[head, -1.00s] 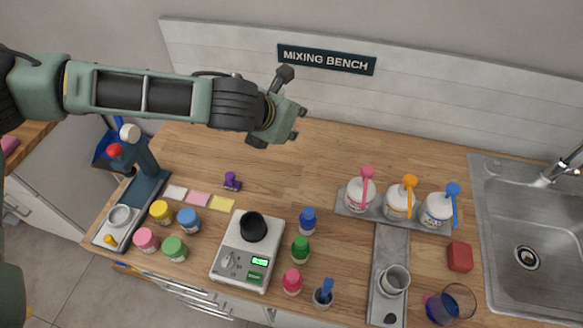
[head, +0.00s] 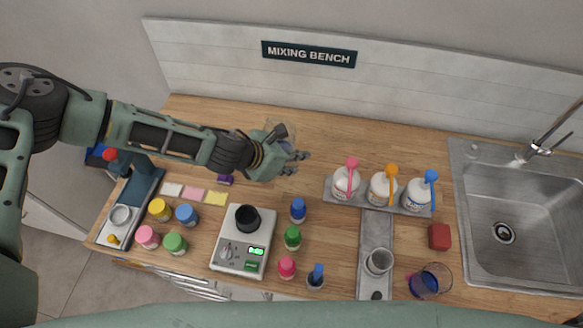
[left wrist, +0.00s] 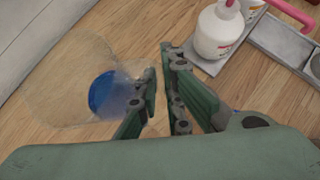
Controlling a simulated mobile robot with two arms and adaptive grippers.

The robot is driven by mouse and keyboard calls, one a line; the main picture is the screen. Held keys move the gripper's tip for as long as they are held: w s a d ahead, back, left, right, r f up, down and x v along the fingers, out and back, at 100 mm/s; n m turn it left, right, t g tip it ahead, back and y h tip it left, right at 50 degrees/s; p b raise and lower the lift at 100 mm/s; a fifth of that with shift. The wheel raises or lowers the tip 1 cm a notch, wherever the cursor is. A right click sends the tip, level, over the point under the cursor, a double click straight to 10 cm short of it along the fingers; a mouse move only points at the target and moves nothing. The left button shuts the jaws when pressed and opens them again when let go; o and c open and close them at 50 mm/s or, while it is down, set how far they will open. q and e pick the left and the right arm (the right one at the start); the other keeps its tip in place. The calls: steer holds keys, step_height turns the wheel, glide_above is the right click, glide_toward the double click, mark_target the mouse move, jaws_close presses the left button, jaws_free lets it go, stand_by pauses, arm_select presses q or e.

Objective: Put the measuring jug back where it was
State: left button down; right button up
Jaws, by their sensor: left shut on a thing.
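My left gripper (head: 298,163) reaches in over the back middle of the wooden bench. It is shut on the clear measuring jug (head: 284,131), which is mostly hidden behind the gripper in the head view. In the left wrist view the jug (left wrist: 62,88) is a see-through vessel with a round blue patch, left of the gripper fingers (left wrist: 164,92). The exact grip point is unclear, and I cannot tell whether the jug touches the bench. My right gripper is out of view.
A rack of white bottles (head: 383,189) stands right of the gripper. The scale (head: 243,252) with a black cup and several coloured jars stand in front. A clear glass with blue contents (head: 430,281) stands near the sink (head: 505,225). Bare bench lies at the back.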

arm_select(q)
steer(key=shift+f+p, duration=0.45)
steer(key=shift+f, duration=2.25)
steer(key=c, duration=1.9)
jaws_free()
steer(key=shift+f, duration=0.1)
steer(key=shift+s+a+r, duration=0.2)
steer(key=shift+a+r, duration=0.15)
steer(key=shift+r, duration=0.15)
steer(key=b+v, duration=0.1)
steer(key=v, duration=1)
steer(key=shift+d, duration=0.1)
